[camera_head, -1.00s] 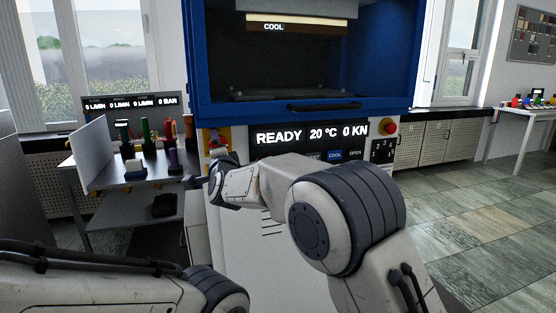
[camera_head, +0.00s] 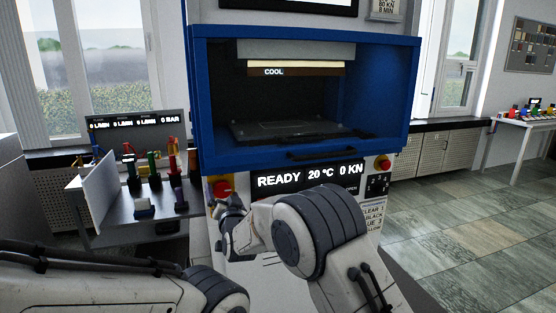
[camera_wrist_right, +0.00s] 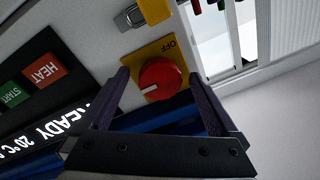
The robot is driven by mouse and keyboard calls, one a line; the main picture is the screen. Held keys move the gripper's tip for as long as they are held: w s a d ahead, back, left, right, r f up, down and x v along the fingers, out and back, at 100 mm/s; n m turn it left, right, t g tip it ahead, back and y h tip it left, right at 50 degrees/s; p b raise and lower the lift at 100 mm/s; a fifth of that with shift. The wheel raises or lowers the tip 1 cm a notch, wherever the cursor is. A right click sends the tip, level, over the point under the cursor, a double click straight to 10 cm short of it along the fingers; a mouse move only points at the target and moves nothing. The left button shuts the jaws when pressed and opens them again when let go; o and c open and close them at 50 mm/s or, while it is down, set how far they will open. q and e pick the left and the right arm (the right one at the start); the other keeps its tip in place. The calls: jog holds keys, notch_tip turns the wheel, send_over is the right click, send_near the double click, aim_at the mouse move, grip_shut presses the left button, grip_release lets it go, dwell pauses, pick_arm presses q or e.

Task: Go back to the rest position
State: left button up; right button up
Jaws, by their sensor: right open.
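My right gripper (camera_wrist_right: 158,78) is open in the right wrist view. Its two dark fingers stand on either side of a red round knob (camera_wrist_right: 160,76) on a yellow plate marked OFF; I cannot tell whether they touch it. In the head view my right gripper (camera_head: 224,207) is at the lower left of the blue press (camera_head: 200,110), just below the red knob on its yellow plate (camera_head: 221,187). My left arm crosses the bottom left of the head view, but its gripper is out of view.
The press display (camera_head: 308,175) reads READY, 20 °C, 0 KN. Its chamber is open, with a dark plate (camera_head: 285,130) inside. A side table (camera_head: 165,205) at left holds several coloured tools. Open tiled floor (camera_head: 470,220) lies at right.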

jog(key=n+p, duration=0.2)
jog(key=p, duration=0.1)
jog(key=n+p, duration=0.3)
jog(key=p, duration=0.1)
jog(key=n+p, duration=0.2)
jog(key=p, duration=0.2)
jog(key=shift+d+r+n+g, duration=0.15)
jog(key=shift+r+n+g, duration=0.15)
jog(key=shift+n, duration=0.1)
jog(key=shift+f, duration=0.2)
jog(key=shift+s+d, duration=0.1)
jog(key=shift+s, duration=0.15)
jog(key=shift+f, duration=0.1)
